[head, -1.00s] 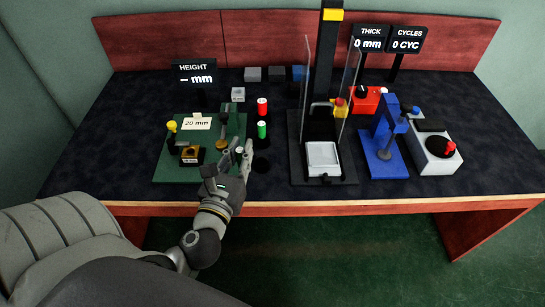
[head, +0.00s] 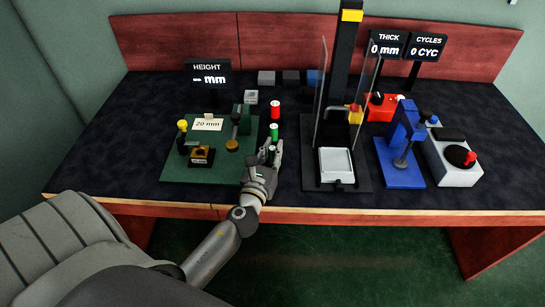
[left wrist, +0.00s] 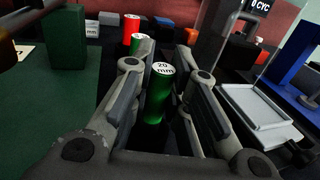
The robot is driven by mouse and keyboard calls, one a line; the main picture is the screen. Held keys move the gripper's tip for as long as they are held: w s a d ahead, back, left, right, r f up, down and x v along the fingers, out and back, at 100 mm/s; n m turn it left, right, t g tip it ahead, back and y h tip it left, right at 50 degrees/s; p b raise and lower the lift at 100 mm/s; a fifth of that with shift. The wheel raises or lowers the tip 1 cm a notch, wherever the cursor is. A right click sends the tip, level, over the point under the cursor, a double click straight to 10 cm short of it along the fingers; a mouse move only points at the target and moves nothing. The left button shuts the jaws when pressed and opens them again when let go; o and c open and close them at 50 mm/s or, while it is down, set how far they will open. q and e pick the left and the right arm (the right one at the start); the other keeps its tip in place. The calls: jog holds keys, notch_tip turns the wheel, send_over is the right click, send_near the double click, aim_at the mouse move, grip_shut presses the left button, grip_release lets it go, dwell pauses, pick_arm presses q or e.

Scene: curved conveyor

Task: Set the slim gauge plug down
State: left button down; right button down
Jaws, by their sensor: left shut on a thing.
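My left gripper (head: 268,155) is shut on a slim green plug (left wrist: 157,95), whose pale top is marked 20 mm in the left wrist view. The fingers stand on both sides of the plug, which is upright. In the head view the fingers hide most of it. Its lower end is in shadow, and I cannot tell whether it touches the table. Another green plug (head: 274,132) stands just behind the gripper, and a red plug (head: 275,108) stands behind that. My right gripper is not in view.
The green height-gauge plate (head: 180,172) lies just left of the gripper, with a 20 mm card (head: 207,124) on it. The black press base (head: 312,184) with clear guards is to the right. A blue stand (head: 400,176) is farther right. The table's front edge (head: 290,211) is close.

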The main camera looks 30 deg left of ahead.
pick_arm(q)
jog(key=shift+f, duration=0.45)
jog(key=shift+f, duration=0.25)
jog(key=c, duration=1.4)
grip_release()
jog(key=shift+r, duration=0.1)
jog(key=shift+c, duration=0.2)
